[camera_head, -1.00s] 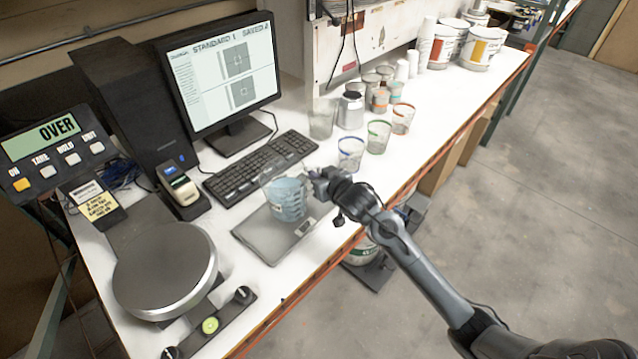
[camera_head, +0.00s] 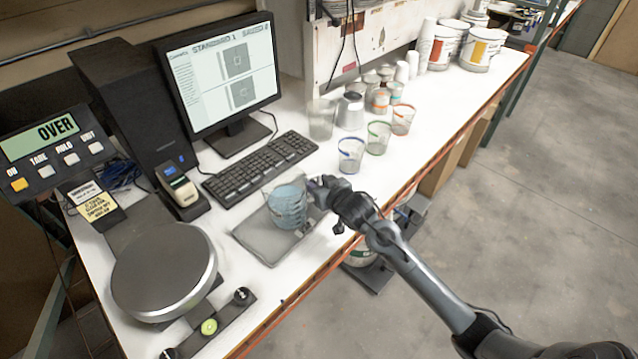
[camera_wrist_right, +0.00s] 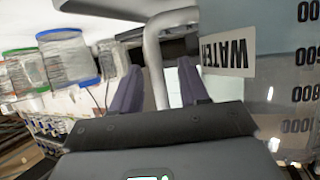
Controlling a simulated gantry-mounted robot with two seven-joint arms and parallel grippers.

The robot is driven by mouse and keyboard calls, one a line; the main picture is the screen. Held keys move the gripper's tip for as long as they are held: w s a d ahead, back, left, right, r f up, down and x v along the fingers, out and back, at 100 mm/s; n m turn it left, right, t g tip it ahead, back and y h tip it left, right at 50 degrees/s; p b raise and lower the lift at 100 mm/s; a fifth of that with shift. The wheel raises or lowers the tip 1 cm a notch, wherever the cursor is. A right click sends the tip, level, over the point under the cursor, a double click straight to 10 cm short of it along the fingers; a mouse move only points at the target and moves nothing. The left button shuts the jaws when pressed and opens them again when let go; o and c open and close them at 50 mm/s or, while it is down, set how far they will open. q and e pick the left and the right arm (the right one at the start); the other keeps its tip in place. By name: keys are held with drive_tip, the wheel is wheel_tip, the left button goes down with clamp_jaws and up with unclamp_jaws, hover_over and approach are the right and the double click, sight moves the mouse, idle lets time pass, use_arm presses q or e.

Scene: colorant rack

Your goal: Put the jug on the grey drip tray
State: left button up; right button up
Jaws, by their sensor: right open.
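The clear jug (camera_head: 288,207) with pale blue contents stands upright on the grey drip tray (camera_head: 262,245), toward its right part. My right gripper (camera_head: 318,188) is at the jug's right side, by its handle. In the right wrist view the right gripper (camera_wrist_right: 160,88) has its two fingers apart, with the pale handle (camera_wrist_right: 155,65) of the jug between them. The jug's wall (camera_wrist_right: 265,70) fills the right of that view, with a WATER label and volume marks. My left gripper is not in view.
A keyboard (camera_head: 258,165) and monitor (camera_head: 222,75) are behind the tray. A round scale plate (camera_head: 163,270) is to its left. Several glass cups, such as a blue-rimmed one (camera_head: 351,155), stand behind the right gripper. The table's front edge is close to the tray.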

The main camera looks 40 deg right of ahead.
drive_tip(key=shift+r, duration=0.1)
drive_tip(key=shift+s+a+r, duration=0.1)
drive_tip(key=shift+s+r, duration=0.05)
drive_tip(key=shift+s, duration=0.05)
drive_tip(key=f+p+v, duration=0.1)
drive_tip(key=v, duration=1)
drive_tip(key=s+a+f+n+g+y, duration=0.1)
drive_tip(key=s+a+f+n+g, duration=0.1)
drive_tip(key=s+a+f+g, duration=0.2)
drive_tip(key=s+a+f+n+g+y, duration=0.2)
drive_tip(key=s+a+f+g, duration=0.3)
drive_tip(key=s+a+f, duration=0.5)
drive_tip(key=s+a, duration=0.2)
drive_tip(key=s, duration=0.7)
drive_tip(key=shift+s+n+g, duration=0.3)
drive_tip(key=shift+s, duration=0.05)
drive_tip(key=shift+r+p, duration=0.15)
drive_tip(key=shift+p, duration=0.2)
